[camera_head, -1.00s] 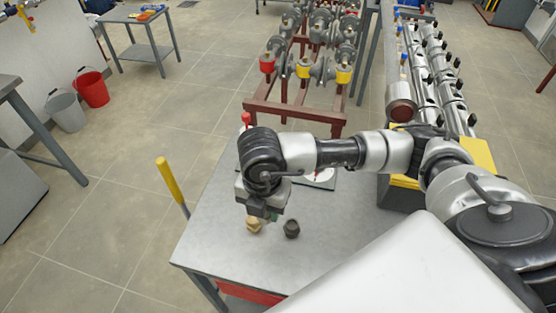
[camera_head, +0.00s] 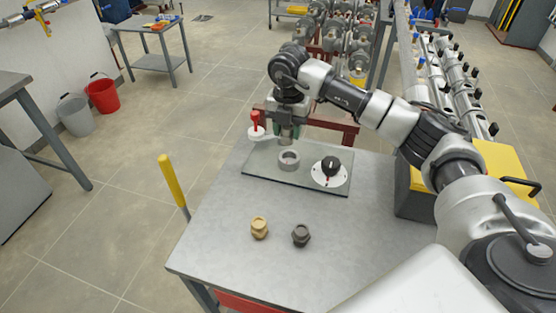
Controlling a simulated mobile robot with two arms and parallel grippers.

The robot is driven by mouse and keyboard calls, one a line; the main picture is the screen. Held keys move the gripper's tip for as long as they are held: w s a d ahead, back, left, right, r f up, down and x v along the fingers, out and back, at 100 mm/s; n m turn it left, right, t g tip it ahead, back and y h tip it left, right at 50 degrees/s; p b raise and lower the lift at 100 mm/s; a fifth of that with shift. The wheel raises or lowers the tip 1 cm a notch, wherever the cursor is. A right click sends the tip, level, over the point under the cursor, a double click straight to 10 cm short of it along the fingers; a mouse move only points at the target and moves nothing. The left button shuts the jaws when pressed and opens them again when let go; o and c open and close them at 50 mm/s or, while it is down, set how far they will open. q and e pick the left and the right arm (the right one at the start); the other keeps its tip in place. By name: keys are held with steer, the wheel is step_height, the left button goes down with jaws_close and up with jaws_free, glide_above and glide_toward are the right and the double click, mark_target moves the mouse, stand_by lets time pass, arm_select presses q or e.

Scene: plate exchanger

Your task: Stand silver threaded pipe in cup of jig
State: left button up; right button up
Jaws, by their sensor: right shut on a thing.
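The jig is a flat plate (camera_head: 262,178) at the far side of the grey table. It carries a short grey ring-shaped cup (camera_head: 289,160), whose opening faces up. My right gripper (camera_head: 288,133) is just above and behind the cup in this view, pointing down. It is shut on the silver threaded pipe, which is mostly hidden by the fingers. I cannot tell whether the pipe's lower end touches the cup. My left gripper is not in view.
A round white dial with a black knob (camera_head: 331,168) sits on the jig's right, a red-handled part (camera_head: 256,125) at its left. A brass fitting (camera_head: 259,227) and a dark grey fitting (camera_head: 301,235) stand on the front table. A black-and-yellow box (camera_head: 415,190) is at right.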

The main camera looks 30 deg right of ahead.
steer(key=shift+w+d+r, duration=0.1)
steer(key=shift+w+d, duration=0.45)
steer(key=shift+d, duration=0.2)
steer(key=shift+f+b, duration=0.2)
steer(key=shift+b, duration=0.15)
steer(key=b, duration=0.5)
glide_above(289, 150)
steer(key=s+a, duration=0.1)
steer(key=s, duration=0.1)
steer(key=shift+s+a+f, duration=0.1)
steer(key=shift+f, duration=3.55)
steer(key=shift+f+b, duration=0.3)
steer(key=shift+f, duration=0.3)
steer(key=o, duration=1)
steer(key=shift+o, duration=0.2)
steer(key=shift+r, duration=0.1)
